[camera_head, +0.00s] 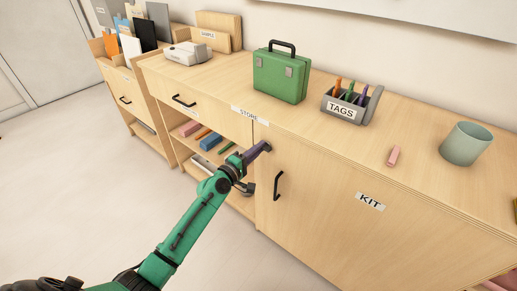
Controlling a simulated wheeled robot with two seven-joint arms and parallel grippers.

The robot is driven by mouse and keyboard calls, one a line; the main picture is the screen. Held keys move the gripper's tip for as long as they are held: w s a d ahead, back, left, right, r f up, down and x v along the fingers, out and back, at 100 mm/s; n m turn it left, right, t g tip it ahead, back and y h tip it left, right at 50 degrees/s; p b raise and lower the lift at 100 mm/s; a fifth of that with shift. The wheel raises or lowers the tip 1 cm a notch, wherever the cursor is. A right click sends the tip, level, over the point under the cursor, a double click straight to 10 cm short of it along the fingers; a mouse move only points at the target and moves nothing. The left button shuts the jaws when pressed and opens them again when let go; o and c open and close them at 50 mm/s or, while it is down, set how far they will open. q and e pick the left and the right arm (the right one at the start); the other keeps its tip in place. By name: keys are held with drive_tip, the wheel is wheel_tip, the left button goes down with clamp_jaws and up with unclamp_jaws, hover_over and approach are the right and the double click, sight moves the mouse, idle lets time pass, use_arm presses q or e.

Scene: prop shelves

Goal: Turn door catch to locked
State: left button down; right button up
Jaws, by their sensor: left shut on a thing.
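A wooden cabinet door (330,215) with a KIT label appears shut in the head view. A purple door catch (257,152) sits near its upper left edge, just below the STORE label. The catch slants, with its free-looking end up and to the right. My left gripper (243,165), on a green arm, is at the catch's lower left end and shut on it. The fingers partly hide the catch and its mount. My right gripper is not in view.
A black door handle (278,186) stands out just right of my left gripper. An open shelf (205,140) with several small items lies to the left.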

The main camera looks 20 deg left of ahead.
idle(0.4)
use_arm(q)
drive_tip(key=c, duration=0.9)
unclamp_jaws()
drive_tip(key=shift+s, duration=0.1)
drive_tip(key=b+v, duration=0.2)
drive_tip(key=v, duration=1.2)
drive_tip(key=shift+s, duration=0.2)
drive_tip(key=shift+f, duration=0.1)
